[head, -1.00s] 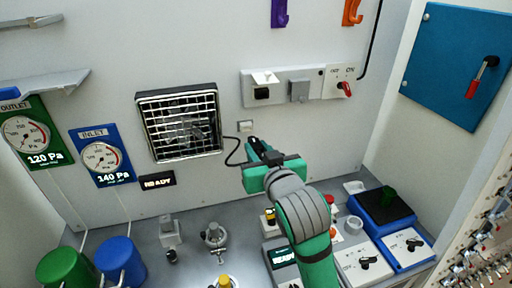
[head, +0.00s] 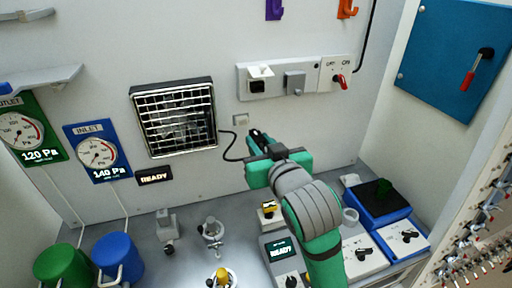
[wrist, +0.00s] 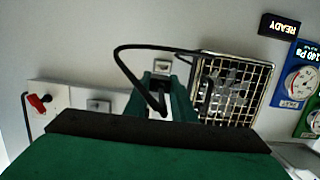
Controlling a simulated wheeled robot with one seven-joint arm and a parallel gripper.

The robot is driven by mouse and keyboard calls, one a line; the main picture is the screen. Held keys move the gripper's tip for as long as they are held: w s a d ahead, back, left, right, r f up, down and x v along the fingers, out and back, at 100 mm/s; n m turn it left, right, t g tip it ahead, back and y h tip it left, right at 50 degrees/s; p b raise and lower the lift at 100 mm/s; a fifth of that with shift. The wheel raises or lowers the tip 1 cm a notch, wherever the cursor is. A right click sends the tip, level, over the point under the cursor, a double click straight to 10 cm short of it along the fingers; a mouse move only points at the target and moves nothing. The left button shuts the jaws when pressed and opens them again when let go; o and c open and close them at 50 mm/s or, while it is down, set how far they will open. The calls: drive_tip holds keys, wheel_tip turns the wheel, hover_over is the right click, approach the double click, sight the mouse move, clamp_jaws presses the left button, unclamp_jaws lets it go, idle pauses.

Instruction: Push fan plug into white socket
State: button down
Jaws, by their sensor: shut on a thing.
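The fan (head: 190,143) is a square metal grille on the back wall; it also shows in the wrist view (wrist: 240,85). Its black cable (head: 227,152) runs to my gripper (head: 257,139), and loops over the jaws in the wrist view (wrist: 118,52). My green gripper is shut on the fan plug at the cable's end, below the socket panel and apart from it. The plug is mostly hidden by the jaws. The white socket (head: 257,86) has a raised white lid and a dark opening, left on the panel.
A grey socket (head: 294,83) and a red-handled switch (head: 340,81) sit to the right on the panel. The wall between jaws and panel is clear.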

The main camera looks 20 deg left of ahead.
drive_tip(key=s+d+r, duration=0.1)
drive_tip(key=d+r, duration=0.3)
drive_tip(key=r, duration=0.6)
drive_tip(key=shift+s+d, duration=0.2)
drive_tip(key=shift+s, duration=0.1)
drive_tip(key=shift+r+x, duration=0.2)
drive_tip(key=shift+x, duration=0.75)
drive_tip(key=shift+r+x, duration=0.2)
drive_tip(key=shift+x, duration=0.75)
drive_tip(key=shift+r+x, duration=0.15)
drive_tip(key=shift+x, duration=0.8)
drive_tip(key=shift+r+x, duration=0.15)
drive_tip(key=shift+x, duration=0.6)
drive_tip(key=shift+r+x, duration=0.15)
drive_tip(key=shift+x, duration=0.55)
drive_tip(key=c, duration=1.4)
unclamp_jaws()
drive_tip(key=shift+a, duration=0.1)
drive_tip(key=v, duration=1)
drive_tip(key=shift+s+d, duration=0.25)
drive_tip(key=shift+s, duration=0.05)
